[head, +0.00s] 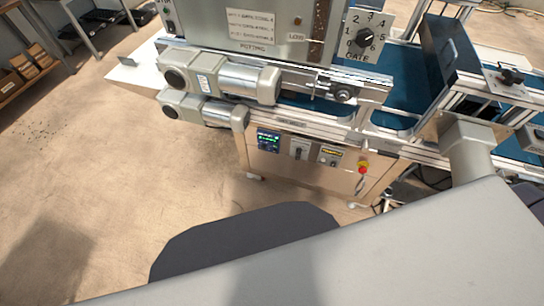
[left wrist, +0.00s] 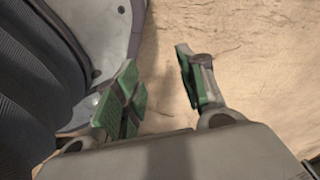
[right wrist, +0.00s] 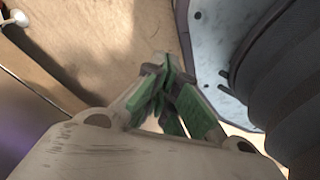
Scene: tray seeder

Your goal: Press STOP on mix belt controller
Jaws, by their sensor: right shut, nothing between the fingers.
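A small dark control unit (head: 268,141) with green lit digits sits on the front panel below the conveyor in the head view. My left gripper (left wrist: 160,72) is open and empty over the floor in the left wrist view. My right gripper (right wrist: 160,78) is shut and empty in the right wrist view. Neither gripper shows in the head view, and neither wrist view shows the panel.
A red knob on yellow (head: 363,168) sits at the panel's right. Two motors (head: 235,78) stick out above the panel, under the potting hopper (head: 250,25). A gate dial (head: 364,38) is at upper right. Shelves (head: 25,72) stand far left.

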